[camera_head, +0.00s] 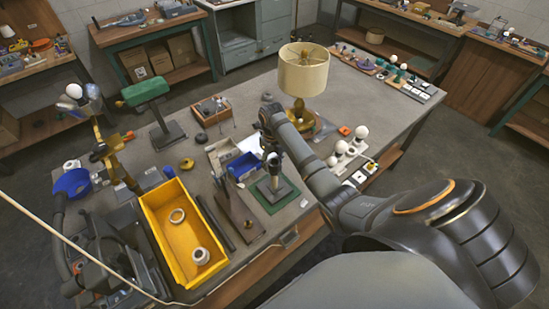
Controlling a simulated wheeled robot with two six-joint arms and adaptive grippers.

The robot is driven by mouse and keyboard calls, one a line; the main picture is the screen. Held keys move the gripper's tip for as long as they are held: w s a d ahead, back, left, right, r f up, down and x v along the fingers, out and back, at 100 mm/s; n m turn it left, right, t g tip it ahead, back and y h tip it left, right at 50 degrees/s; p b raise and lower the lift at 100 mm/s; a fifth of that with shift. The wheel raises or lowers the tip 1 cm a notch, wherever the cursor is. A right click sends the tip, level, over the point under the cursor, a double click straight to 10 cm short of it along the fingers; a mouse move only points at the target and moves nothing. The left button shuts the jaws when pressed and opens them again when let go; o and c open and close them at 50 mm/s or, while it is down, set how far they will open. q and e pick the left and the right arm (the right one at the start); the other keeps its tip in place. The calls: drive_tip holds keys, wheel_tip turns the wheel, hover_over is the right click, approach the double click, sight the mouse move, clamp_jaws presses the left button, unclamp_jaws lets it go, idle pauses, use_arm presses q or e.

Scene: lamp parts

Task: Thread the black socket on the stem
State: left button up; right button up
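My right arm reaches in from the right, and its gripper (272,158) points down over the top of a stem. The stem stands upright on a grey square base (274,190) on a green mat (286,202). Something dark sits at the fingertips, at the stem's top. It may be the black socket, but it is too small and too covered to tell it from the fingers. I cannot tell whether the fingers are shut on it, or whether it touches the stem.
A yellow bin (155,213) with pale rings stands left of the mat. A blue bin (243,165) is just behind it. A lamp with a cream shade (303,70) stands behind my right arm. White bulbs on sockets (341,149) are to the right. A green-topped stand (146,91) is at the back left.

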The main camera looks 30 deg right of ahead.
drive_tip(key=n, duration=0.7)
drive_tip(key=shift+a, duration=0.2)
drive_tip(key=n, duration=0.3)
drive_tip(key=shift+s+a+n, duration=0.1)
drive_tip(key=shift+n, duration=0.2)
drive_tip(key=n, duration=0.4)
drive_tip(key=shift+s+a, duration=0.1)
drive_tip(key=shift+s, duration=0.05)
drive_tip(key=n, duration=0.6)
drive_tip(key=shift+s, duration=0.2)
drive_tip(key=n, duration=0.7)
drive_tip(key=shift+s, duration=0.35)
drive_tip(key=c, duration=1.1)
drive_tip(key=m, duration=0.4)
drive_tip(key=shift+a+m, duration=0.1)
drive_tip(key=shift+m, duration=0.3)
clamp_jaws()
drive_tip(key=shift+w+m, duration=0.2)
drive_tip(key=shift+m, duration=0.9)
